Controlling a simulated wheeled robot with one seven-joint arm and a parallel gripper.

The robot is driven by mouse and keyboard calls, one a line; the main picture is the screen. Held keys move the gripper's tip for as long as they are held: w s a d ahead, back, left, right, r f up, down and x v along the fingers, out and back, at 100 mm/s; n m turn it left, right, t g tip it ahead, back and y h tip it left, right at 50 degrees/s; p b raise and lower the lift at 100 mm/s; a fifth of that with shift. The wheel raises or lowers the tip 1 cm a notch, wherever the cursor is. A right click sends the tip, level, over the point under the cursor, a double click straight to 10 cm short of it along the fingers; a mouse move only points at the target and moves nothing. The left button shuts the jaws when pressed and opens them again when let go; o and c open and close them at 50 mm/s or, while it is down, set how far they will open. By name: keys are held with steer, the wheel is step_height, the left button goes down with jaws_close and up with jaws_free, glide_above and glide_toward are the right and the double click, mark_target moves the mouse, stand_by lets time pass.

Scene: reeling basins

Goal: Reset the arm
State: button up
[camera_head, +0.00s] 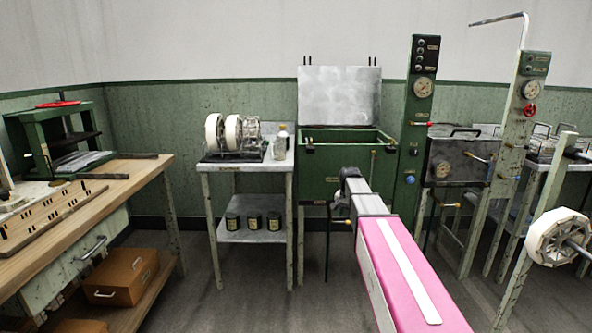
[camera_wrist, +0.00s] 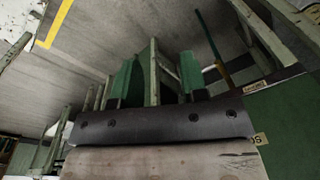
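My arm (camera_head: 385,240), with a pink cover and a grey end section, reaches from the lower right toward the green basin cabinet (camera_head: 320,165). My gripper (camera_head: 347,176) is at its far end, in front of the cabinet, small and partly hidden by the arm. In the wrist view my gripper (camera_wrist: 158,70) shows two green-tinted fingers standing apart above a dark body. I see nothing held between them.
A workbench (camera_head: 135,178) with a green press (camera_head: 60,140) stands at left. A small table (camera_head: 205,165) holds white reels. A gauge column (camera_head: 415,130) and a post with a white wheel (camera_head: 555,237) stand at right. Floor (camera_head: 255,290) is clear in front.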

steer(key=s+f+n, duration=0.2)
steer(key=s+f, duration=0.3)
steer(key=s, duration=0.4)
steer(key=s+a+f+n, duration=0.1)
steer(key=s+f+n, duration=0.1)
steer(key=s+f, duration=0.3)
steer(key=s+a+f+n, duration=0.1)
steer(key=s+f, duration=0.3)
steer(key=s, duration=1)
steer(key=shift+f+n+g, duration=0.4)
steer(key=shift+n, duration=0.1)
stand_by(0.4)
